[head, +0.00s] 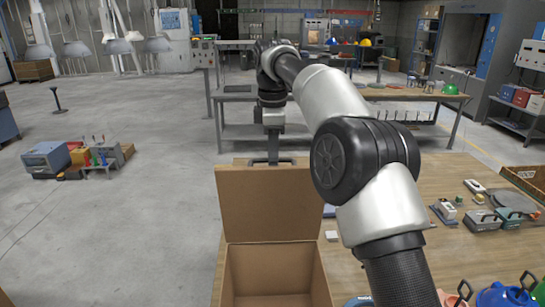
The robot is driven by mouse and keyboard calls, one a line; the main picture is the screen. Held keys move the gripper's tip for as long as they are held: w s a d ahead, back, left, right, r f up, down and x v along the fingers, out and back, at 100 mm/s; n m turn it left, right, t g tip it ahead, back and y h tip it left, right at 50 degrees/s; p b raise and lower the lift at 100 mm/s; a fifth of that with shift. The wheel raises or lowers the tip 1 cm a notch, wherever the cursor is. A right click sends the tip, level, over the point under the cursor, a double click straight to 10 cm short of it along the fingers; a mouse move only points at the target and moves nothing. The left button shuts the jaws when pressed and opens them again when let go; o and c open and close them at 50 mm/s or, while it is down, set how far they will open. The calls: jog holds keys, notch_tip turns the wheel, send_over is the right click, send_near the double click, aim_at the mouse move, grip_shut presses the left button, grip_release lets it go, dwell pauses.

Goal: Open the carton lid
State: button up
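A brown cardboard carton (233,278) stands at the bottom middle of the head view, at the near left end of the wooden table. Its lid (268,205) is swung up and stands roughly upright at the carton's far side. The carton's mouth is uncovered, and the part of its inside in view looks empty. My gripper (273,161) points down just behind the lid's top edge. The lid partly hides the fingertips, so I cannot tell whether they touch it or how far apart they are.
The wooden table (455,245) holds several small tools and cases (480,220) on the right. A brown crate (527,180) sits at the right edge. Another workbench (240,95) stands behind. The floor (110,215) on the left is mostly clear, with a pile of boxes (75,160).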

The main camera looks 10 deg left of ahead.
jog(key=shift+s+a+r, duration=0.1)
jog(key=shift+r, duration=0.1)
jog(key=shift+s, duration=0.1)
